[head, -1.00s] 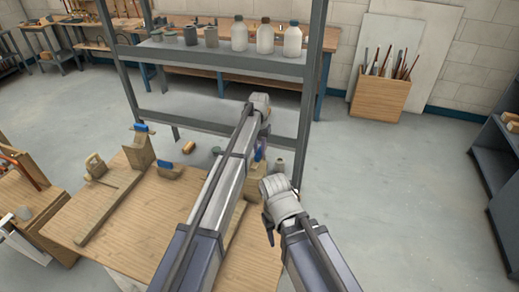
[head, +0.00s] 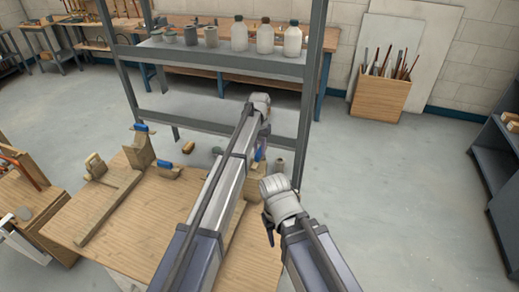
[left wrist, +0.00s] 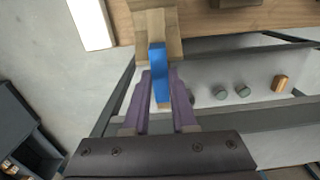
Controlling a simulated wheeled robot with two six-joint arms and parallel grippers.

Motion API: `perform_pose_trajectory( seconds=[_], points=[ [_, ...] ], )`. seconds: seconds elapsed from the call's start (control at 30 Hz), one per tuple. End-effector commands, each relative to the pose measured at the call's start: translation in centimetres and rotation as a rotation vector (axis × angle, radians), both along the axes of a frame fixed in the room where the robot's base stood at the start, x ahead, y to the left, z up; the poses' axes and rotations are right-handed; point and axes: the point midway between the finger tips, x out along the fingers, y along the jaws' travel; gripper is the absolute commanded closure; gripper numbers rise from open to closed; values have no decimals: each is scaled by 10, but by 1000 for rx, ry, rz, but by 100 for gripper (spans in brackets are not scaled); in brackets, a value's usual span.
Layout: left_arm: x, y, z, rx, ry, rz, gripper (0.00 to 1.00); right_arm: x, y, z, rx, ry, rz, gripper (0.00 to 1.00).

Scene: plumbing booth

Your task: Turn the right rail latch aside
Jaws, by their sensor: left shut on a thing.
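The right rail latch, a blue tab (head: 259,154), sits on a wooden post at the bench's far right, partly hidden by my left arm in the head view. In the left wrist view the latch (left wrist: 158,72) stands lengthwise between the purple fingers of my left gripper (left wrist: 160,100), with the wooden post (left wrist: 155,22) beyond it. My left gripper (head: 262,146) is shut on the latch. The right rail is mostly hidden behind my left arm.
The wooden bench (head: 95,235) carries another rail with a blue latch (head: 141,128) on its post, and a wooden block with a blue piece (head: 164,164). A grey shelf rack (head: 220,62) with bottles and cups stands behind. The floor to the right is clear.

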Motion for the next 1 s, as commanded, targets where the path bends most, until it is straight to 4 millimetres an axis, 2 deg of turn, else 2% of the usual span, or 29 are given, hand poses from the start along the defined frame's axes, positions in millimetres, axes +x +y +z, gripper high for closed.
perform_pose_trajectory(
  seconds=[0.37,1.0],
  points=[
    [0,0,0,0,0,-84,100,0,0,0,0,0,0,50],
    [0,0,0,0,0,-656,100,0,0,0,0,0,0,50]
  ],
)
